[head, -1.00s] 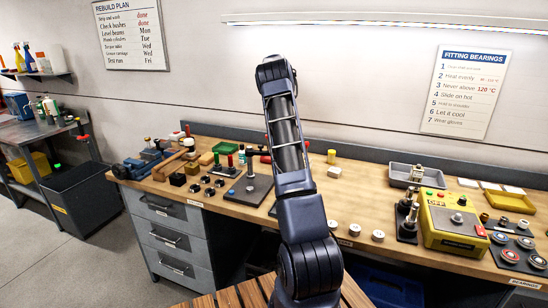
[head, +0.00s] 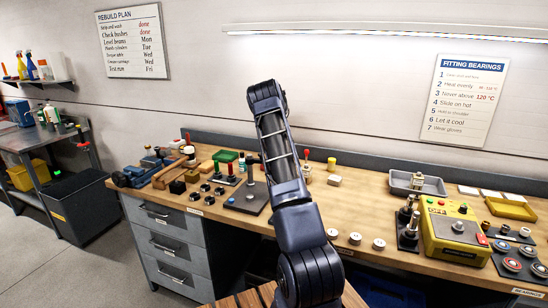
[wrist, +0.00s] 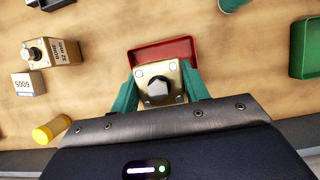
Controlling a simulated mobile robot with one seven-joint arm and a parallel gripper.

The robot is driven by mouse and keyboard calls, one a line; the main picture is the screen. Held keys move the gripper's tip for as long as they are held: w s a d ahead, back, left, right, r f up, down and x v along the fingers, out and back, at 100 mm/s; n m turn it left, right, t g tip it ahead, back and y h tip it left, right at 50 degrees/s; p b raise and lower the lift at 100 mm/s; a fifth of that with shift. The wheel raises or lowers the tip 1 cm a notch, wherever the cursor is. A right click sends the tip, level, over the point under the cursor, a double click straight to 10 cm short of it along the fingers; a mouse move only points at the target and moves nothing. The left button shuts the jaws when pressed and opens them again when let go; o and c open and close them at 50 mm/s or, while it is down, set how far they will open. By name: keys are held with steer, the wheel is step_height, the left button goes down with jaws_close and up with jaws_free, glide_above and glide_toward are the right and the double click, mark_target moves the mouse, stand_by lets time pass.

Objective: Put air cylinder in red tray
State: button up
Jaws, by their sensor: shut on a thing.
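In the wrist view, my gripper (wrist: 160,82) has its teal fingers shut on the air cylinder (wrist: 148,74), which shows a square, brass-coloured end with a dark round middle. The red tray (wrist: 165,50) lies on the wooden bench just beyond and partly behind the cylinder. The cylinder overlaps the tray's near side in the picture. I cannot tell how high the cylinder is above the tray or whether they touch. In the head view my arm hides the gripper, the cylinder and the red tray.
A green tray (wrist: 305,48) is at the right in the wrist view. At its left are a labelled brown block (wrist: 52,51), a small 6005 box (wrist: 28,85) and a yellow cylinder (wrist: 52,130). In the head view a yellow control box (head: 455,234) and grey tray (head: 415,190) stand to the right.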

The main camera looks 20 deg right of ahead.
steer(key=shift+f, duration=2.45)
steer(key=shift+f, duration=0.15)
steer(key=o, duration=1.3)
